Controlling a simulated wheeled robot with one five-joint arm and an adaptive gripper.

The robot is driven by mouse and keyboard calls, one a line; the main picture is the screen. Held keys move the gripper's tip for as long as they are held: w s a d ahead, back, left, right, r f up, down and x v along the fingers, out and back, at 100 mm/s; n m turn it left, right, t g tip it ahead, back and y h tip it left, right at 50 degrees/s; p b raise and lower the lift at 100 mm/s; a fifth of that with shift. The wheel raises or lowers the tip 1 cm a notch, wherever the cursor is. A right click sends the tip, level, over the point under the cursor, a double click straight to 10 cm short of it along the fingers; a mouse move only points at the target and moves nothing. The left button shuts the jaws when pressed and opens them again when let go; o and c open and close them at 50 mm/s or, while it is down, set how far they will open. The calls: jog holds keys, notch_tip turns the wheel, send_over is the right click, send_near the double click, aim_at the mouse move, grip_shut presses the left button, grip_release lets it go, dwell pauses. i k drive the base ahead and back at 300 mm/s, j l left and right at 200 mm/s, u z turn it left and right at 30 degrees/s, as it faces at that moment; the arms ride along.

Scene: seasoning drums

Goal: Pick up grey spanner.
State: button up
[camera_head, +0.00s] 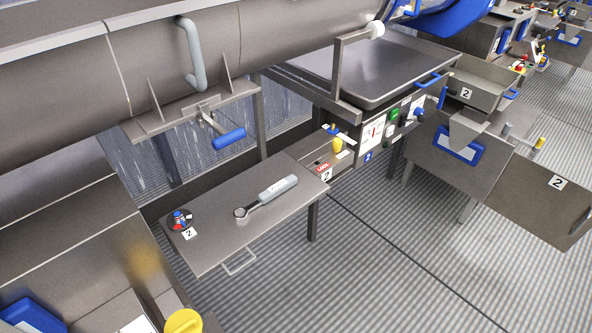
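The grey spanner (268,195) lies on a flat metal shelf (225,220) in the head view, left of centre. Its ring end points to the lower left. Its thick light-grey handle points to the upper right. Nothing covers it. My gripper does not show in this view.
A small red and blue knob (180,219) stands on the shelf's left part, beside a "2" label. A metal drum with a blue-gripped lever (229,138) hangs above and behind. A control panel (378,130) stands to the right. The ribbed floor in front is clear.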

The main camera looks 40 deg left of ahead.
aim_at(273, 191)
jog(key=i+j+u, duration=0.1)
jog(key=i+u, duration=0.8)
jog(key=i+l+u, duration=0.25)
jog(key=i+u, duration=0.4)
jog(key=u, duration=0.2)
jog(key=i+u, duration=0.2)
jog(key=u, duration=0.25)
jog(key=i+u, duration=0.2)
jog(key=u, duration=2.15)
jog(key=i+j+u, duration=0.15)
jog(key=u, duration=1.05)
jog(key=i, duration=0.3)
